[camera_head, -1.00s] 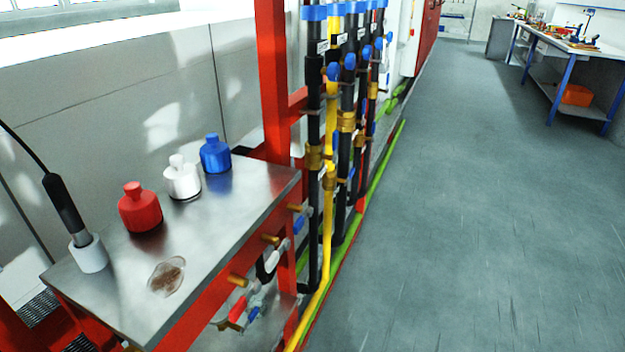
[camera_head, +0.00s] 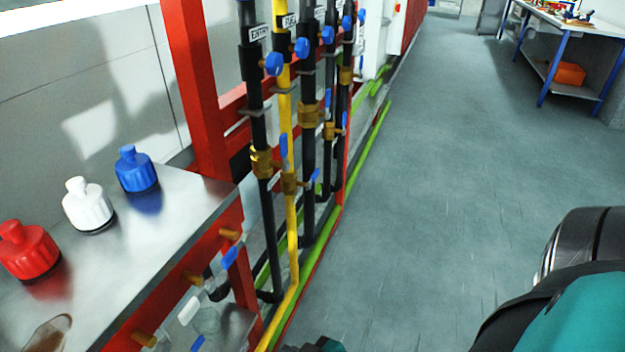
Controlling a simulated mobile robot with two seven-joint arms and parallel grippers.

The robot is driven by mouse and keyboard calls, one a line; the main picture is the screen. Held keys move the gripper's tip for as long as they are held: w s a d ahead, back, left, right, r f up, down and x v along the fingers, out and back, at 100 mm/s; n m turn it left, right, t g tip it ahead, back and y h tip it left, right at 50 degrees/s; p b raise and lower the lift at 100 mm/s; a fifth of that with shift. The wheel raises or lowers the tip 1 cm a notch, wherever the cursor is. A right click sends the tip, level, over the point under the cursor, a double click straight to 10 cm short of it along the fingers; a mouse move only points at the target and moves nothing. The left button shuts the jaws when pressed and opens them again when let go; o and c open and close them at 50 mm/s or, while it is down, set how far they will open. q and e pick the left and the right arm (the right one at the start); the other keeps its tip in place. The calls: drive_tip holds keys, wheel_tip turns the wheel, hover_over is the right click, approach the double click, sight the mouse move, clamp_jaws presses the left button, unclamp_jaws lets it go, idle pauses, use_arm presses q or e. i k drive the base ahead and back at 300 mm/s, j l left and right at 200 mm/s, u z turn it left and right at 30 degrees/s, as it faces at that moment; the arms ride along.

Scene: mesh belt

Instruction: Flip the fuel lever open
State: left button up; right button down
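A yellow pipe (camera_head: 291,225) runs down among black pipes in the middle of the head view. A white label (camera_head: 290,20) at its top seems to read "FUEL". A brass valve (camera_head: 289,184) sits low on this pipe. A blue lever (camera_head: 283,145) stands roughly upright just above that valve, along the pipe. A round blue knob (camera_head: 301,47) shows beside the pipe higher up; which pipe it belongs to is hard to tell. Parts of my arm in teal and black fill the lower right corner. Neither of my grippers shows clearly.
A metal-topped bench (camera_head: 150,245) on a red frame stands at left with red (camera_head: 27,252), white (camera_head: 87,206) and blue (camera_head: 136,170) bottles. Brass taps (camera_head: 193,278) stick out from its front. Grey floor (camera_head: 430,170) right of the pipes is clear. A workbench (camera_head: 565,18) stands far right.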

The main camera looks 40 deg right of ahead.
sight(314, 177)
drive_tip(key=i+l, duration=0.1)
drive_tip(key=l, duration=0.5)
drive_tip(key=i+l+u, duration=0.15)
drive_tip(key=l, duration=1)
drive_tip(key=i+u, duration=0.05)
